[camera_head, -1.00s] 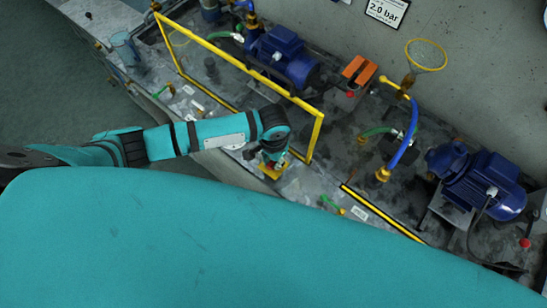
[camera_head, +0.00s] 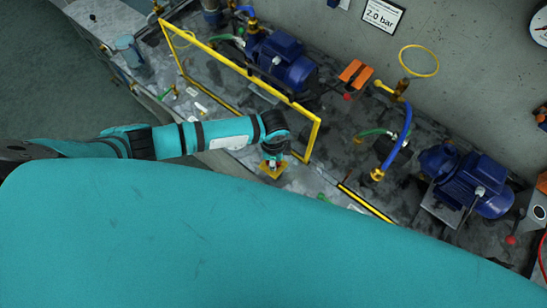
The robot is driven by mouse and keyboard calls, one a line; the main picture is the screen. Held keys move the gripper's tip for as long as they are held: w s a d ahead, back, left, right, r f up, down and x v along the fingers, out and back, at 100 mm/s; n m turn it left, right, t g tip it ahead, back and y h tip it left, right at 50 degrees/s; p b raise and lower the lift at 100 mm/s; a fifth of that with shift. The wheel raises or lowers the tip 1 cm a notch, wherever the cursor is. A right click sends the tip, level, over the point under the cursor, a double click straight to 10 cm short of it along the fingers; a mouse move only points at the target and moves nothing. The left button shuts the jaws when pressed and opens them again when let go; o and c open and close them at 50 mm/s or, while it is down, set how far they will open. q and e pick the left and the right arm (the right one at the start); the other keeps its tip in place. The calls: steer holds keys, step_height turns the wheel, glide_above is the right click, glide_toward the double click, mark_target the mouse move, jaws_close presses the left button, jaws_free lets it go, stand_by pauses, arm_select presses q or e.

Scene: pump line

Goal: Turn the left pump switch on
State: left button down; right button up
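The left pump (camera_head: 283,60) is a blue motor unit at the upper middle, behind a yellow bar frame (camera_head: 245,72). A small yellow plate (camera_head: 264,172) lies on the bench's front edge, near the frame's right foot; it looks like the base of the pump's switch, but the switch itself is hidden. My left gripper (camera_head: 272,160) points down right above this plate. It is small and mostly covered by its own wrist, so I cannot tell whether its fingers are open or touch the switch. My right gripper is not in view.
A second blue pump (camera_head: 468,180) stands at the right with a red knob (camera_head: 510,240) near it. My teal body covers the lower picture.

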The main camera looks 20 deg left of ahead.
arm_select(q)
steer(key=m, duration=0.6)
steer(key=shift+m, duration=0.4)
stand_by(0.3)
steer(key=c, duration=1.3)
jaws_free()
step_height(320, 180, up, 12)
steer(key=shift+r, duration=0.1)
steer(key=shift+d, duration=0.1)
